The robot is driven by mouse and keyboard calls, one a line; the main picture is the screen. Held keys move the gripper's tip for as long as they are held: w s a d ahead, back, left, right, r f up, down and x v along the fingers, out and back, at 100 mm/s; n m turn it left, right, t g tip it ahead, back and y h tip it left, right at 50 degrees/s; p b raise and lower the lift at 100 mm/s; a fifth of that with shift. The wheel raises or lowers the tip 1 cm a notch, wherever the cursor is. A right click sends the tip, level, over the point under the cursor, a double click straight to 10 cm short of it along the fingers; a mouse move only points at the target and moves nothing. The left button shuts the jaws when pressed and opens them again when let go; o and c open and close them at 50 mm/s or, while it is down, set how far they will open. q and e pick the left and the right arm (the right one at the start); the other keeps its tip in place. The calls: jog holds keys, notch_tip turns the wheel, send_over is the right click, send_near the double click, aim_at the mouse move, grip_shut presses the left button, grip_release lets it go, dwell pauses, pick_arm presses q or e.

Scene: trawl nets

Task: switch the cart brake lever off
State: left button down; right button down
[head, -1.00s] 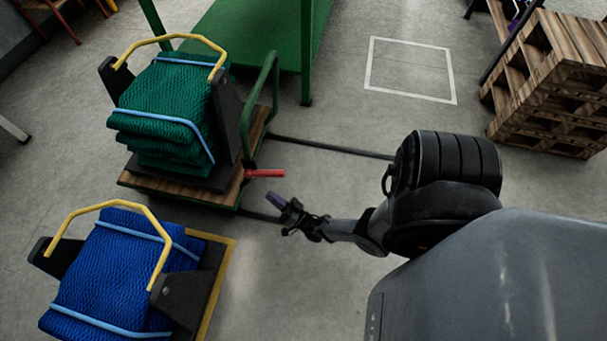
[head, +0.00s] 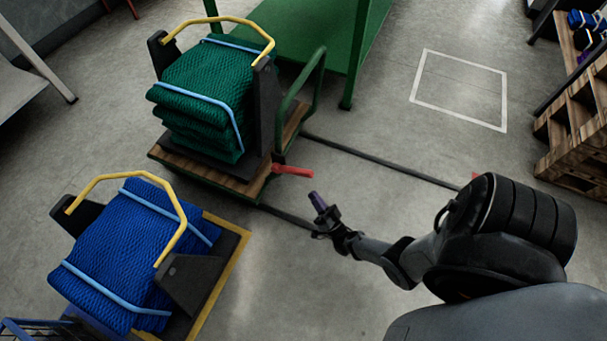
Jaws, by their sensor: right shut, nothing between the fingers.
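The cart (head: 208,172) has a wooden deck and a green push handle (head: 318,90), and it carries a folded green net (head: 203,100). The red brake lever (head: 293,171) sticks out to the right from the cart's near right corner, roughly level. My right gripper (head: 315,198) is shut and empty, with its purple-tipped fingers pointing at the lever. It is just right of and below the lever's free end, with a small gap of floor showing between them. My left gripper is not in view.
A blue net (head: 135,240) in a yellow-handled cradle stands at the lower left on a yellow-edged base. Dark rails (head: 390,163) run along the floor by the cart. A green table (head: 315,35) stands behind. Wooden pallets (head: 575,135) are at right, near a white floor square (head: 462,88).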

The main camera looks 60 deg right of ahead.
aim_at(293, 171)
notch_tip(293, 171, up, 8)
jog(key=w+p, duration=0.2)
jog(key=shift+w, duration=0.4)
jog(key=shift+a, duration=0.15)
dwell(0.8)
dwell(0.7)
dwell(0.5)
jog(key=shift+r, duration=0.1)
